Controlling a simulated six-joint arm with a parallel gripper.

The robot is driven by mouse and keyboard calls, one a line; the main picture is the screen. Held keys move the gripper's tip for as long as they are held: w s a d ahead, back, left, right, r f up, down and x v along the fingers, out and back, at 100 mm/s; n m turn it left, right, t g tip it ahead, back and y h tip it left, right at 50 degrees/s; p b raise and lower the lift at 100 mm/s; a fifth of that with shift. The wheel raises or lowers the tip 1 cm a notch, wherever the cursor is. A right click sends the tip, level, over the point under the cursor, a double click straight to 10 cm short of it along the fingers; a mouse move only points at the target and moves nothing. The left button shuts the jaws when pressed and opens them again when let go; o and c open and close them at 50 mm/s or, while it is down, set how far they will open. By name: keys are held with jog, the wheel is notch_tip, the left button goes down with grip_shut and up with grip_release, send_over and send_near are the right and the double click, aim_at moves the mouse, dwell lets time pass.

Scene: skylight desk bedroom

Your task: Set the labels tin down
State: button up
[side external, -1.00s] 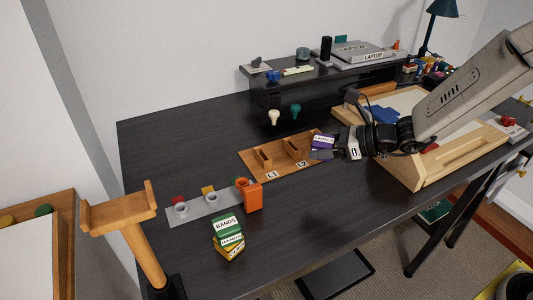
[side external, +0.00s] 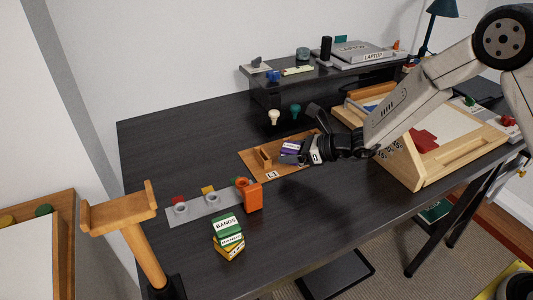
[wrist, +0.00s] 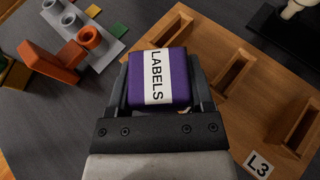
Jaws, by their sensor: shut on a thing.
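The labels tin (side external: 291,146) is purple with a white band reading LABELS. It also shows in the wrist view (wrist: 176,92). My gripper (side external: 294,152) is shut on it, with one dark finger on each side of the tin in the wrist view. The tin is over the wooden board (side external: 251,157) with upright wooden pieces; whether it touches the board I cannot tell. An L1 label shows in the side view, and an L3 label (wrist: 258,163) in the wrist view. My gripper hides part of the board.
A grey strip (side external: 194,210) with cups and an orange block (side external: 252,197) lie left of the board. Stacked tins with BANDS on top (side external: 227,226) stand nearer the front. A wooden tray (side external: 424,177) is at the right, a black shelf (side external: 335,85) behind.

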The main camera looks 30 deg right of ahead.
jog(key=shift+w+f, duration=0.1)
jog(key=shift+w+f, duration=0.25)
jog(key=shift+f, duration=1.55)
jog(key=shift+f, duration=0.15)
jog(key=o, duration=1)
jog(key=v, duration=1.2)
jog(key=shift+a, duration=0.1)
